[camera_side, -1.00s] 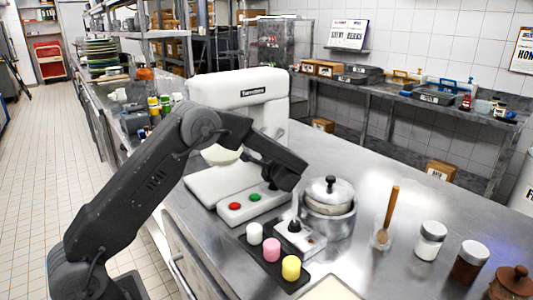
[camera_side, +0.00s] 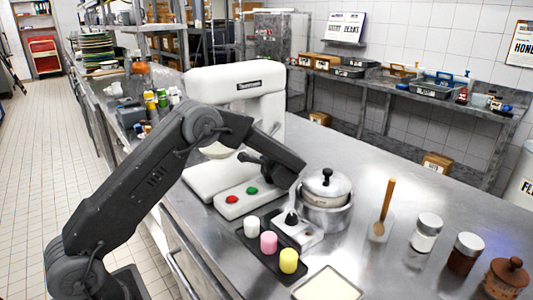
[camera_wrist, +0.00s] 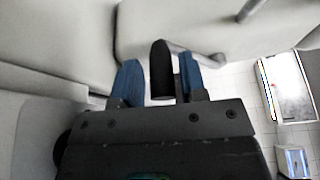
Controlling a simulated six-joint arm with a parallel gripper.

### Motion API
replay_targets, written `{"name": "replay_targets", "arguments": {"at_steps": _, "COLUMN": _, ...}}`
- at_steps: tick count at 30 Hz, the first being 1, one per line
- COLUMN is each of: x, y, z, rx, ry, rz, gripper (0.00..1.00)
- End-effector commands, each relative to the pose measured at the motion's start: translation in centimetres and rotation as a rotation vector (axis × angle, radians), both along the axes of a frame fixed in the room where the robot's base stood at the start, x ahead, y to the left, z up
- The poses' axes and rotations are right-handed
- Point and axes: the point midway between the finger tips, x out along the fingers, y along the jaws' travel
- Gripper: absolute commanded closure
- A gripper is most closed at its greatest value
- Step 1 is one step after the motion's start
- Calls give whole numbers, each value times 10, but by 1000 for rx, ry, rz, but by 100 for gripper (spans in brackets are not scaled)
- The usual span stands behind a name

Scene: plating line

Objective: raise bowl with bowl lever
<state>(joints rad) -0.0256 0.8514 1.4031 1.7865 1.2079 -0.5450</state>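The white stand mixer (camera_side: 236,82) stands on the steel counter, with part of a pale bowl (camera_side: 216,152) under its head. My gripper (camera_side: 241,155) is at the mixer's side, beside the bowl and above the button base, pointing left. In the wrist view, my gripper (camera_wrist: 159,80) has its two blue-tipped fingers apart. A black lever knob (camera_wrist: 161,68) stands between them, with a visible gap on the left and a narrower one on the right. A grey lever arm (camera_wrist: 198,55) runs right from near the knob. The lever is hidden in the side view.
A base with red and green buttons (camera_side: 230,198) lies below my gripper. A lidded pot (camera_side: 325,212) stands close to its right. A dark tray (camera_side: 268,254) with white, pink and yellow pieces is in front. Jars and a wooden spoon (camera_side: 385,208) stand farther right.

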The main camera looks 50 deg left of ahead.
Motion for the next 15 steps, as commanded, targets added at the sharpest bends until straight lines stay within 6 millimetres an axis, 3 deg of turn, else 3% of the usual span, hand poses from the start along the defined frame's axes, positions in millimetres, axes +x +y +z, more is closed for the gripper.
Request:
{"name": "replay_targets", "arguments": {"at_steps": 9, "x": -1, "y": -1, "z": 1, "rx": 1, "ry": 0, "rz": 1, "gripper": 55}}
{"name": "replay_targets", "arguments": {"at_steps": 15, "x": -9, "y": -23, "z": 3, "rx": 1, "ry": -1, "rz": -2, "gripper": 55}}
